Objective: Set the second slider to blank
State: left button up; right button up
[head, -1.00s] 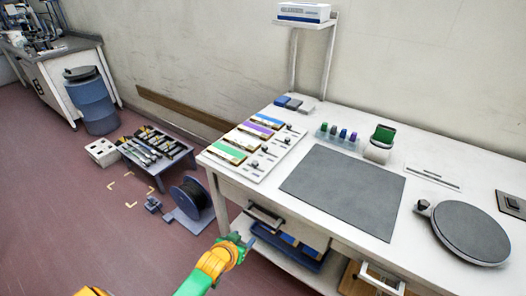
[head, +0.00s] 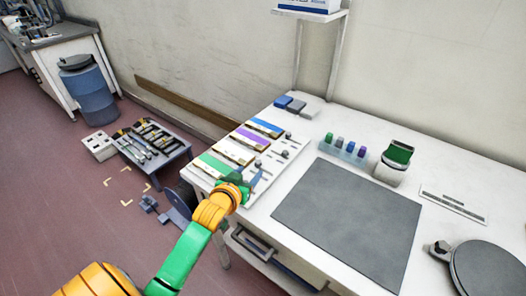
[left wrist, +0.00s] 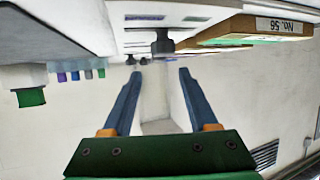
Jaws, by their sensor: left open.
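A white slider panel (head: 262,186) lies at the left end of the table. It has colored strips: blue (head: 266,128), purple (head: 250,138), white (head: 233,152) and green (head: 215,167). Dark slider knobs (head: 284,153) stand on tracks right of the strips. My left gripper (head: 257,179) is over the panel's near end, beside the green strip, and hides part of the tracks. In the left wrist view my left gripper (left wrist: 161,72) is open and empty, with a dark knob (left wrist: 162,43) just beyond its fingertips, apart from them. A plate reading "No. 56" (left wrist: 280,27) is beside it, upside down.
A grey mat (head: 345,220) covers the table's middle. Small colored pieces in a rack (head: 343,150), a green-topped container (head: 393,160) and a round dark turntable (head: 488,268) stand on the table. A shelf post (head: 297,60) rises behind.

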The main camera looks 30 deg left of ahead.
aim_at(258, 163)
pick_arm(q)
jog(key=x, duration=0.4)
jog(key=shift+w+r+b, duration=0.15)
jog(key=shift+b, duration=0.15)
jog(key=shift+x, duration=1.35)
jog(key=shift+s, duration=0.25)
grip_shut()
